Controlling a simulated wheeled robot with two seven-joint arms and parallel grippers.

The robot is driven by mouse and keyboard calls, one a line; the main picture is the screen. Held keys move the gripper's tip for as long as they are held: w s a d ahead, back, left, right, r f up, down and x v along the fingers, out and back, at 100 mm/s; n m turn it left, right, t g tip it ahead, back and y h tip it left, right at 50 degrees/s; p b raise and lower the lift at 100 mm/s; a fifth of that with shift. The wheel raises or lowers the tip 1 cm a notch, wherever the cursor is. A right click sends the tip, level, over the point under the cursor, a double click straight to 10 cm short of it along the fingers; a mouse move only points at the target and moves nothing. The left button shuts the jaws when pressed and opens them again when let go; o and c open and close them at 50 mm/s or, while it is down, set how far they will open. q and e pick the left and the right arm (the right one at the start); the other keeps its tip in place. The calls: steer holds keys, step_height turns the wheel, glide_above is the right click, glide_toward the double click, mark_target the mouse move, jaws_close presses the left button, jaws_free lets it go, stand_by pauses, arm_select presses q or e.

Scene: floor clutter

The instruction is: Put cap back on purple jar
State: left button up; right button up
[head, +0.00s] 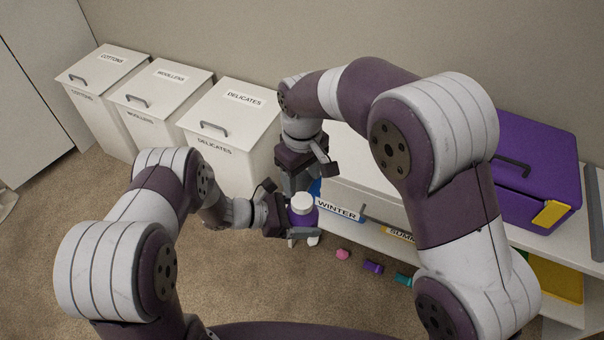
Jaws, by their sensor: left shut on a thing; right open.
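The purple jar (301,218) is upright above the carpet, with its round white cap (302,201) at its top. The cap looks level; I cannot tell whether it is fully seated. My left gripper (291,214) comes from the left and is shut on the jar's body, partly hiding it. My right gripper (303,176) points down, open and empty, just behind and above the cap, apart from it in the picture.
White bins labelled cottons (100,70), woollens (160,95) and delicates (228,118) line the wall. A white unit with "WINTER" (337,209) stands behind the jar. A purple box (535,165) sits right. Small pink (342,254), purple (373,267) and teal (403,279) items lie on the carpet.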

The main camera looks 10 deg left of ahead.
mark_target(302, 200)
step_height(302, 200, down, 8)
steer(key=shift+r, duration=0.25)
steer(key=c, duration=1)
steer(key=m, duration=0.4)
steer(key=shift+m, duration=0.4)
steer(key=o, duration=1.2)
steer(key=shift+c, duration=0.2)
steer(key=shift+r, duration=0.1)
